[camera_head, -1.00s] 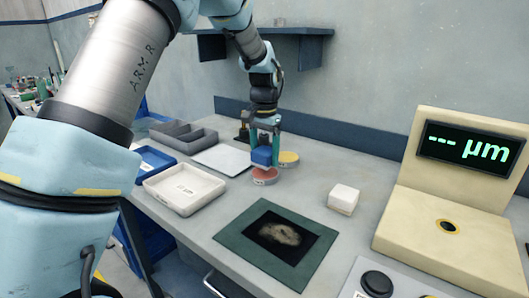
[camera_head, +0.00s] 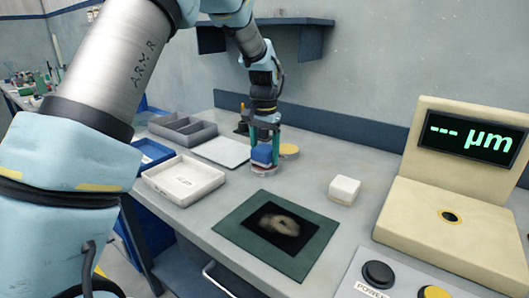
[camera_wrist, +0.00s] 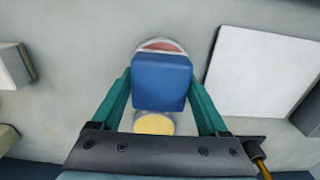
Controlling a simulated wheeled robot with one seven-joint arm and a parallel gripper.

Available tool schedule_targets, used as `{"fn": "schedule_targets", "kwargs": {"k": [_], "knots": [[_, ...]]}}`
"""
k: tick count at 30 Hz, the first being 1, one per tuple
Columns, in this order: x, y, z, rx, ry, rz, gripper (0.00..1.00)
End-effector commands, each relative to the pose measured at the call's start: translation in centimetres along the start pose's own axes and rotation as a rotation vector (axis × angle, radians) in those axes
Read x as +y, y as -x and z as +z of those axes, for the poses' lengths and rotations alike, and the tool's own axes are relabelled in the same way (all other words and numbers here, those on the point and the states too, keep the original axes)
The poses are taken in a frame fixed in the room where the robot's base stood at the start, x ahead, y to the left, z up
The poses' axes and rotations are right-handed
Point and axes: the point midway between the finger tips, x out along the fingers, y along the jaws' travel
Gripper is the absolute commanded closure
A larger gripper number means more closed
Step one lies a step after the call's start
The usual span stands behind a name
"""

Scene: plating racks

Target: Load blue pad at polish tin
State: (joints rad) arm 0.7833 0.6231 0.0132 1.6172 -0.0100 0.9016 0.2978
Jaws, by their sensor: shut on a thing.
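The blue pad (camera_head: 262,154) is a small blue block held between the fingers of my gripper (camera_head: 264,150). It also shows in the wrist view (camera_wrist: 160,80) between the two green fingers (camera_wrist: 160,100). A round tin with a reddish top (camera_head: 264,168) is directly under the pad; its reddish edge also shows in the wrist view (camera_wrist: 162,45). The pad sits very low over this tin, and I cannot tell whether they touch. A tin with a yellow top (camera_head: 288,151) stands just beside it, partly hidden by the gripper in the wrist view (camera_wrist: 154,123).
A white flat plate (camera_head: 224,152), a grey divided tray (camera_head: 183,132) and a white tray (camera_head: 157,189) are to the left. A green mat with a dark sheet (camera_head: 235,221) lies in front. A white block (camera_head: 344,190) and a beige gauge (camera_head: 400,202) stand right.

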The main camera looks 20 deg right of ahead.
Motion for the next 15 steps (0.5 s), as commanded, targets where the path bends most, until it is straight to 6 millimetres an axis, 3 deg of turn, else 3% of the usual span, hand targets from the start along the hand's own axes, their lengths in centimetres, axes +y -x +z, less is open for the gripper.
{"fn": "schedule_targets", "kwargs": {"k": [15], "knots": [[0.00, -0.59, 0.01, 0.000, 0.000, 0.000, 0.67]]}}
